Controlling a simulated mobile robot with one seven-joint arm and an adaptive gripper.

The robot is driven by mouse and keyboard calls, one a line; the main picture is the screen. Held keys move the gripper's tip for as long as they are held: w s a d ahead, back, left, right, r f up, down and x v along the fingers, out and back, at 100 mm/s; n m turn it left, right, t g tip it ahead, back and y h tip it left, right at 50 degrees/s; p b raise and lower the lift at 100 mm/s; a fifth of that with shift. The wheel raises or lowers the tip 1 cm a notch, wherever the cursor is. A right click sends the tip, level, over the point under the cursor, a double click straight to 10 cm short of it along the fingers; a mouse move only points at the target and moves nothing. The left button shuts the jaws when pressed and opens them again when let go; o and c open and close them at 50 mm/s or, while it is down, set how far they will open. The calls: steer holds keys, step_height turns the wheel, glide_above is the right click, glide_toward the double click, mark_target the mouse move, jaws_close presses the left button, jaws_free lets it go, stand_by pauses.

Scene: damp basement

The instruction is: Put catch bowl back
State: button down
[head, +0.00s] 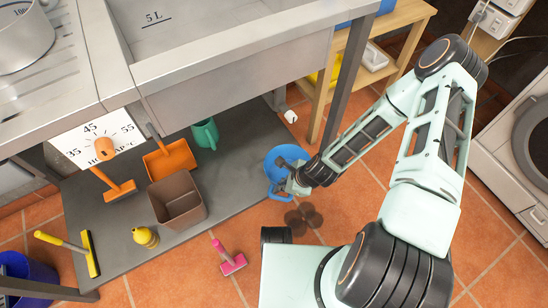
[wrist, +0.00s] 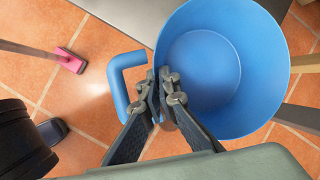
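The blue catch bowl (head: 278,157) is round and deep with an angular blue handle on one side. It is seen at the right edge of the grey mat under the sink, and from above in the wrist view (wrist: 205,65). It looks empty. My gripper (wrist: 160,80) is at the handle side, its fingers nearly together at the bowl's wall; one finger overlaps the rim and the other is between wall and handle. In the head view my gripper (head: 297,182) partly covers the bowl. I cannot tell whether the bowl is off the floor.
The grey mat (head: 235,190) holds a brown bin (head: 178,200), an orange dustpan (head: 170,160), a green jug (head: 205,133) and a yellow item (head: 146,237). A pink brush (head: 231,260) lies in front. Dark spots (head: 303,219) mark the tiles. The sink (head: 230,60) overhangs; its leg (head: 347,80) stands behind the bowl.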

mark_target(273, 171)
steer(key=shift+w+a+f, duration=0.15)
steer(key=shift+w+a, duration=0.1)
steer(key=shift+w, duration=0.2)
steer(key=w+f+b, duration=0.1)
steer(key=w, duration=0.1)
steer(key=w+a+f+b, duration=0.1)
steer(key=w, duration=0.2)
steer(key=w+f+b, duration=0.1)
steer(key=w, duration=0.1)
steer(key=shift+w+a+f, duration=0.2)
steer(key=shift+a+f, duration=0.15)
steer(key=shift+a, duration=0.05)
steer(key=w+f+b, duration=0.1)
steer(key=w+f, duration=0.1)
steer(key=f, duration=0.1)
steer(key=w+a+f+b, duration=0.1)
steer(key=f+b, duration=0.1)
steer(key=f, duration=0.1)
steer(key=w+f+b, duration=0.1)
steer(key=w+f, duration=0.1)
steer(key=f, duration=0.1)
steer(key=shift+w+a, duration=0.2)
steer(key=shift+w, duration=0.1)
steer(key=c, duration=2.2)
jaws_free()
steer(key=shift+o, duration=0.2)
